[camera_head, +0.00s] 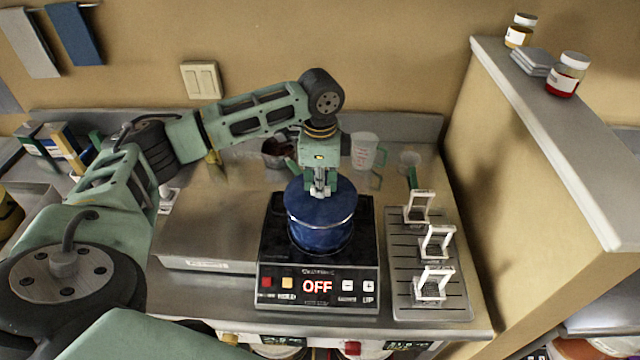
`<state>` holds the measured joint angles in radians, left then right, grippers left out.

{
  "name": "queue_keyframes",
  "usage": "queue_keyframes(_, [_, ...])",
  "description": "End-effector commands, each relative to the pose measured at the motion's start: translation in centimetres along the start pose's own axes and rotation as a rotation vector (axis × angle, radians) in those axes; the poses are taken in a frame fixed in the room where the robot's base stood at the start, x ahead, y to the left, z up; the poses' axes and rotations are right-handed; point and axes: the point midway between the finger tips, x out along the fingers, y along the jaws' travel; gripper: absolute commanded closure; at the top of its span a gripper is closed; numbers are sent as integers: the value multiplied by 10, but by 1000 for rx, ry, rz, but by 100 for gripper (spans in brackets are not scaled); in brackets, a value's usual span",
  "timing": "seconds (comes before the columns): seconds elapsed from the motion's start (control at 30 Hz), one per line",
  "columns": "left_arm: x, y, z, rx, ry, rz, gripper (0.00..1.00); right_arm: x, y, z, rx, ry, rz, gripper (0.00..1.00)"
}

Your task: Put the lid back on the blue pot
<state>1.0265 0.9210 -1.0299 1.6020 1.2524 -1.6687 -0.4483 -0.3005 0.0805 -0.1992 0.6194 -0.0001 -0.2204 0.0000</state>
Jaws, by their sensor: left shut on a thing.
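A blue pot (322,238) stands on the black cooktop (275,255), whose display reads OFF. A blue lid (335,212) with a pale rim covers the pot's opening from this view. The lid looks level and roughly centred over the pot. I cannot tell whether its rim rests on the pot or is slightly above it. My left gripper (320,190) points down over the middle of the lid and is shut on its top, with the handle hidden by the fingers. My right gripper is not in view.
A steel box (205,235) is left of the cooktop. A grey rack (430,270) with several white frames is to its right. A clear measuring jug (365,152) and a dark bowl (277,152) stand behind. A raised ledge (550,130) with jars borders the right.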

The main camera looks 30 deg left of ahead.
Motion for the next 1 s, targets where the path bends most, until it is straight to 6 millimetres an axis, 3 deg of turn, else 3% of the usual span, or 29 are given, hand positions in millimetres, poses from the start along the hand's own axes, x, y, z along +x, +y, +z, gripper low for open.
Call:
queue_keyframes(0.17, [0, 0, 0, 0, 1, -1, 100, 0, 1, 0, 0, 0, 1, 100])
queue_keyframes(0.2, [0, 0, 0, 0, 1, -1, 88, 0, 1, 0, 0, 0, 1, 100])
queue_keyframes(0.4, [0, 0, 0, 0, 1, -1, 71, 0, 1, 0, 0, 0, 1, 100])
queue_keyframes(0.63, [0, 0, 0, 0, 0, -1, 70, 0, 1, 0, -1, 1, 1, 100])
queue_keyframes(0.83, [0, 0, 0, 0, 0, -1, 52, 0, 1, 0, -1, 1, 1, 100])
queue_keyframes(1.0, [0, 0, 0, 0, 0, -1, 51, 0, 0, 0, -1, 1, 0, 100])
